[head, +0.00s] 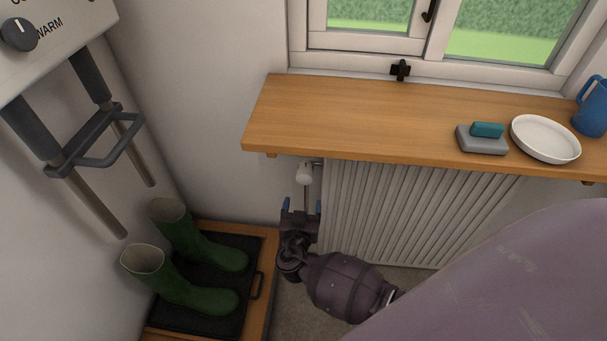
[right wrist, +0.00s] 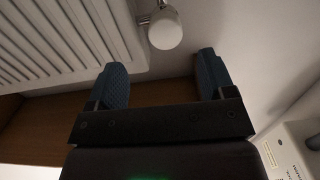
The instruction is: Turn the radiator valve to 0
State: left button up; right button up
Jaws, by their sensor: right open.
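The radiator valve (head: 304,173) is a small white knob at the top left corner of the white ribbed radiator (head: 375,210), just below the wooden shelf. A thin pipe runs down from it. My right gripper (head: 302,205) is below the valve, open, with its blue fingertips apart and nothing between them. In the right wrist view the valve's round white knob (right wrist: 165,30) is beyond the open fingertips (right wrist: 161,75), roughly in line with the gap and not touching them. Any markings on the knob are not readable. My left gripper is not in view.
The wooden shelf (head: 370,110) overhangs the radiator and holds a grey block (head: 480,141) with a teal piece, a white dish (head: 545,138) and a blue jug (head: 592,108). Green boots (head: 185,285) stand on a dark tray at lower left. A wall unit (head: 55,40) hangs upper left.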

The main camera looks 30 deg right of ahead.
aim_at(304, 182)
jog(key=shift+t, duration=0.3)
jog(key=x, duration=1.1)
jog(key=shift+w+r, duration=0.2)
jog(key=shift+r, duration=0.2)
jog(key=c, duration=0.9)
jog(key=shift+f, duration=0.1)
